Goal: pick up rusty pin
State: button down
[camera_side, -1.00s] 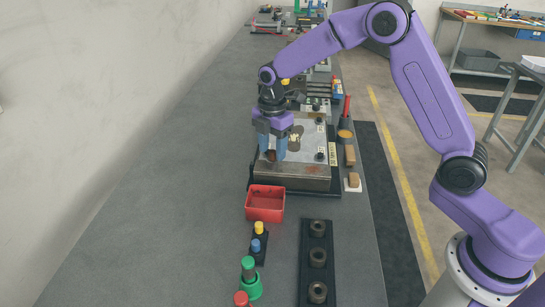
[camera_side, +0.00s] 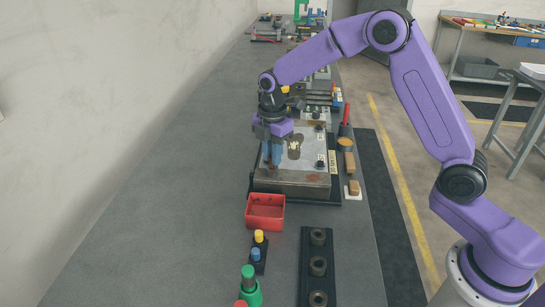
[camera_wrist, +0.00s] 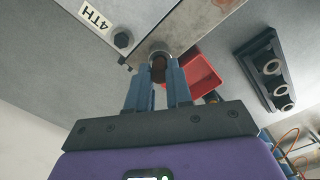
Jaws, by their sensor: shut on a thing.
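The rusty pin (camera_wrist: 158,70) is a short brown cylinder, seen between the fingertips in the wrist view. My gripper (camera_wrist: 160,78) is shut on it, one blue finger on each side. A grey round ring shows just beyond the pin at the corner of the metal plate. I cannot tell whether the pin still sits in it. In the side view my gripper (camera_side: 272,160) points down at the near left corner of the plate (camera_side: 310,160), and the fingers mostly hide the pin.
A red open bin (camera_side: 265,224) stands just in front of the plate. A black block with several ring-shaped bushings (camera_side: 318,236) lies to its right. Small coloured plugs (camera_side: 255,254) stand nearer. Wooden blocks and a red-handled tool (camera_side: 346,115) line the right side. The table's left side is clear.

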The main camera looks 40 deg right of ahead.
notch_tip(320, 180, up, 2)
jog(key=shift+r, duration=0.2)
jog(key=s+d+r, duration=0.2)
jog(key=s+r, duration=0.7)
jog(key=s, duration=0.4)
jog(key=shift+s+d+r, duration=0.3)
jog(key=shift+s+d, duration=0.05)
jog(key=shift+s, duration=0.05)
